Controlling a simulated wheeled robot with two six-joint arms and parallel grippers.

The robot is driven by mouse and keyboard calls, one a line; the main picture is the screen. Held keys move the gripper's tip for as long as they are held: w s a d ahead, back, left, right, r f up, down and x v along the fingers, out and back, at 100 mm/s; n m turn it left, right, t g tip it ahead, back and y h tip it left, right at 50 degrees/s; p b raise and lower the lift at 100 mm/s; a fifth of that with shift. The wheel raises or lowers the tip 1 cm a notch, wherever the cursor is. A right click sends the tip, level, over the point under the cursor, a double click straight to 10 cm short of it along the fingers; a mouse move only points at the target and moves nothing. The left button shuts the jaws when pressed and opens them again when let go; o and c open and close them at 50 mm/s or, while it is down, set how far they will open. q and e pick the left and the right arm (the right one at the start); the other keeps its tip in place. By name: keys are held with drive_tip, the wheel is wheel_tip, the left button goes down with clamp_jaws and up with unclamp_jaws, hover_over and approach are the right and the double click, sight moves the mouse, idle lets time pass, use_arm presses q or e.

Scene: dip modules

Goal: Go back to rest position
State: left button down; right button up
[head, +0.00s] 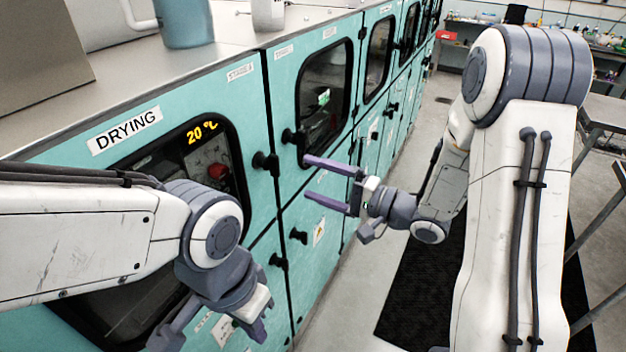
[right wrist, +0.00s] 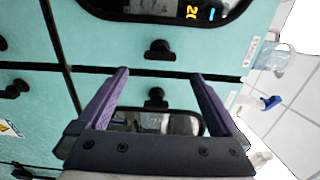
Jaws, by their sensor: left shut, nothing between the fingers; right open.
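My left gripper (head: 258,331) hangs low in front of the teal cabinet marked DRYING (head: 125,131) in the head view. Its purple fingers point down, are partly hidden by its own wrist, and hold nothing. My right gripper (head: 309,178) is open and empty. Its two purple fingers point left towards the cabinet fronts, near a black door knob (head: 293,136). In the right wrist view the open fingers (right wrist: 160,75) frame black knobs (right wrist: 160,50) on teal doors, with nothing between them.
The teal cabinet row (head: 268,190) runs from near left to far centre, with windows and protruding knobs. A blue container (head: 185,22) stands on top. A black mat (head: 420,290) lies on the floor. A metal table (head: 604,112) is at right. The floor along the cabinets is clear.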

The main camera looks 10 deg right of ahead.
wheel_tip(320, 180, down, 11)
drive_tip(key=s+a+n+g+h+b, duration=0.25)
drive_tip(key=n+h+b, duration=0.45)
drive_tip(key=h, duration=0.4)
drive_tip(key=s+f+n+g+h+b, duration=0.1)
drive_tip(key=s+n+g, duration=0.3)
drive_tip(key=s, duration=0.8)
drive_tip(key=s+f+n+g+h+b, duration=0.1)
drive_tip(key=s+f+n+g+b, duration=0.2)
drive_tip(key=s, duration=0.9)
drive_tip(key=shift+a+f+n+g+h+b, duration=0.3)
drive_tip(key=shift+n+g+b, duration=0.1)
drive_tip(key=shift+g, duration=0.15)
drive_tip(key=shift+w, duration=0.1)
